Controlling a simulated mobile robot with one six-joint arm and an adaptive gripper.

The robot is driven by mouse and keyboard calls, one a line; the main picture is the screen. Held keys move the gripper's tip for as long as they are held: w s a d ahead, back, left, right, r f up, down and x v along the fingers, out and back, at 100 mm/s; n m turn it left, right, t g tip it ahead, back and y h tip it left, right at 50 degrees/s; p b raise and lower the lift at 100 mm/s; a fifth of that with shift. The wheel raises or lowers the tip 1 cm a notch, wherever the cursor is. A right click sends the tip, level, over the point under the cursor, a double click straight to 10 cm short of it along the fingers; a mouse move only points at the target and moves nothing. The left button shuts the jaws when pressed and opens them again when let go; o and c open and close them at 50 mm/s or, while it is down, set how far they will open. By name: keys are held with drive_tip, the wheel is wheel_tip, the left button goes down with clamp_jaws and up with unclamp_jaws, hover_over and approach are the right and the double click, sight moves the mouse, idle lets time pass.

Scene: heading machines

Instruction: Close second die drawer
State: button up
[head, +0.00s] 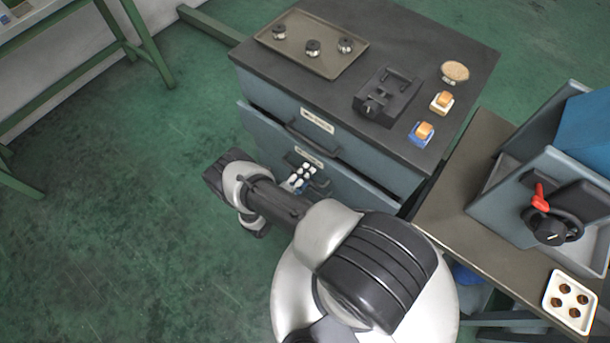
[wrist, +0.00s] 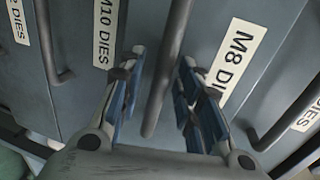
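The die cabinet (head: 262,95) stands at the top centre of the head view. Its second drawer (head: 258,128) is pulled out a little, its front standing proud of the top drawer. In the wrist view, a dark bar handle (wrist: 168,65) beside the M10 DIES label (wrist: 105,35) runs between my fingers. My gripper (wrist: 160,85) is open, one finger on each side of this handle, with visible space on both sides. In the head view my gripper (head: 303,175) is in front of the second drawer, and hides part of it.
A bench (head: 470,200) with a grey-blue machine (head: 540,190) stands close at right. The green floor at left is open.

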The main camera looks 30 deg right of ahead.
drive_tip(key=shift+c, duration=0.4)
clamp_jaws()
idle(0.4)
